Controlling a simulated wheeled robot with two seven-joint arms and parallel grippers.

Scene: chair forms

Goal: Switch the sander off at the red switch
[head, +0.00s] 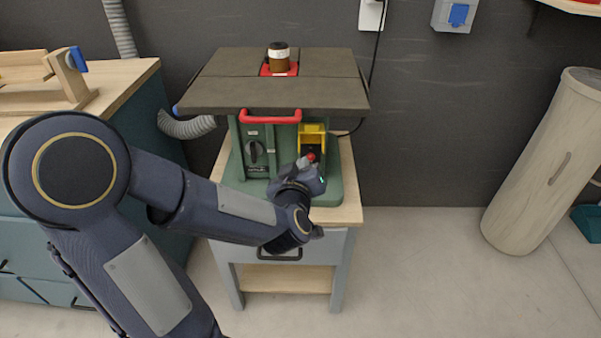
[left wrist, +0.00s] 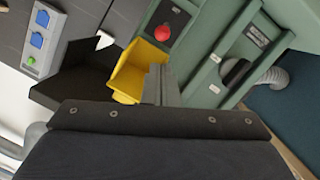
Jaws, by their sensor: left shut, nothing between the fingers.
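The sander is a green machine with a dark grey table top (head: 210,92) and a brown spindle (head: 279,60). Its round red switch (head: 311,157) shows low on the front, right beside my left gripper. In the left wrist view the red switch (left wrist: 162,33) sits on a dark plate, next to an open-looking yellow guard or box (left wrist: 138,72). My left gripper (head: 305,164) is shut and empty. In the left wrist view its fingertips (left wrist: 160,80) point toward the switch, and a gap seems to lie between them. My right gripper is not in view.
The sander stands on a grey cabinet with a wooden top (head: 349,180). A red bar (head: 270,117) crosses the table's front edge, above a dark knob (head: 255,152). A workbench (head: 140,80) is at left, a grey hose (head: 185,125) between, a wooden cylinder (head: 545,160) at right. Floor right of the cabinet is clear.

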